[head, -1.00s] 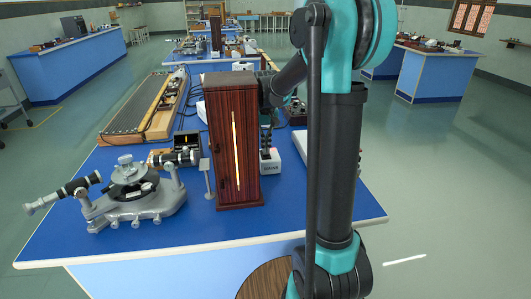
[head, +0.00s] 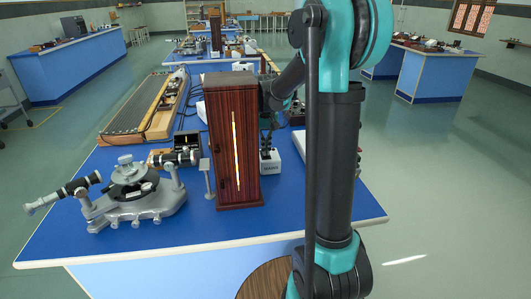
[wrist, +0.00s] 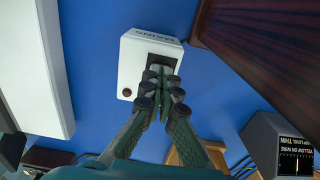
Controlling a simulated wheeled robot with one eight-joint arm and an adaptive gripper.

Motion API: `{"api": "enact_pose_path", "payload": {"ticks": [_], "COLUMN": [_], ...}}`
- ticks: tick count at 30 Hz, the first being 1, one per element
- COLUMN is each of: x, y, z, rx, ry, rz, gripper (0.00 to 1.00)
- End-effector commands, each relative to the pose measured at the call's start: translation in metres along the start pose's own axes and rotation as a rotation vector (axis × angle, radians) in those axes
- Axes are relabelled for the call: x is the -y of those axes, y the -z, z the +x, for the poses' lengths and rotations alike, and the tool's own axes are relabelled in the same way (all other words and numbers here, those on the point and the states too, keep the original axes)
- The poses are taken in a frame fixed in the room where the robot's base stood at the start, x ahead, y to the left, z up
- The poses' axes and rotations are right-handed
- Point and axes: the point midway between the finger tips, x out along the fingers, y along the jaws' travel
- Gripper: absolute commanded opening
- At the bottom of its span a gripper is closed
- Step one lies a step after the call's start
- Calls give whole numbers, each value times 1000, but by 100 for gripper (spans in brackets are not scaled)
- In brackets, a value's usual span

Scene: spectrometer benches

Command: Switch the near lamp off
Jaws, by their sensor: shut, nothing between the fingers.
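The near lamp is a tall dark-red wooden housing (head: 222,150) on the near bench, with a bright glowing slit (head: 236,150) in its front. A small white switch box marked MAINS (head: 271,166) stands just to its right. In the wrist view the white box (wrist: 134,75) has a dark switch recess and a small dark round spot on its top. My gripper (wrist: 161,76) is shut and empty, its fingertips over the recess and hiding part of it. I cannot tell whether they touch the switch. The housing (wrist: 245,45) rises close beside it.
A grey spectrometer (head: 135,195) stands at the left on the blue bench (head: 260,222). A long wooden-edged apparatus (head: 150,105) lies behind it. In the wrist view a long white object (wrist: 35,70) lies left of the box, and a dark box with a small screen (wrist: 295,150) is at lower right.

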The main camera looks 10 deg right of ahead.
Motion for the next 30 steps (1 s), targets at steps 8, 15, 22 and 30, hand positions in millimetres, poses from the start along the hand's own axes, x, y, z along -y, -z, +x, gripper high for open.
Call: {"api": "enact_pose_path", "payload": {"ticks": [8, 15, 22, 30], "x": [0, 0, 0, 0], "y": [1, 0, 0, 1], "z": [-12, -30, -46, -65], "rx": [-1, -1, -1, -1], "ry": [0, 0, 0, 0], "rz": [0, 0, 0, 0], "gripper": [0, 0, 0, 0]}}
